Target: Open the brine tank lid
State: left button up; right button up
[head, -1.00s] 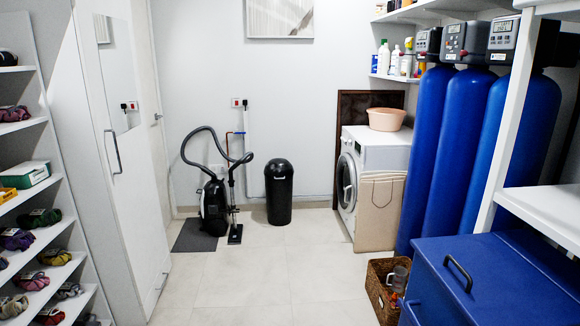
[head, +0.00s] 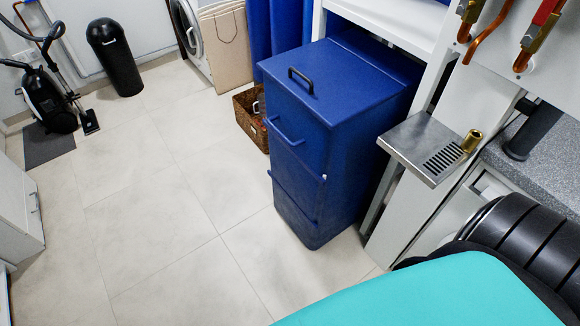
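The brine tank (head: 315,185) is a tall blue box standing on the tiled floor, right of the middle in the head view. Its blue lid (head: 330,75) lies flat and closed on top. A black handle (head: 300,79) stands on the lid near its front left edge. A blue bar handle (head: 285,132) is on the tank's front face below the lid. Neither of my grippers shows in the view, and nothing touches the tank's handles.
A wicker basket (head: 250,122) sits on the floor behind the tank. A metal drip tray (head: 425,145) with a brass fitting (head: 472,141) juts out at right, beside a grey counter (head: 545,165). The floor (head: 150,220) left of the tank is clear. A black bin (head: 115,57) stands farther back.

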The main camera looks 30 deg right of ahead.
aim_at(336, 86)
jog(key=z, duration=1.25)
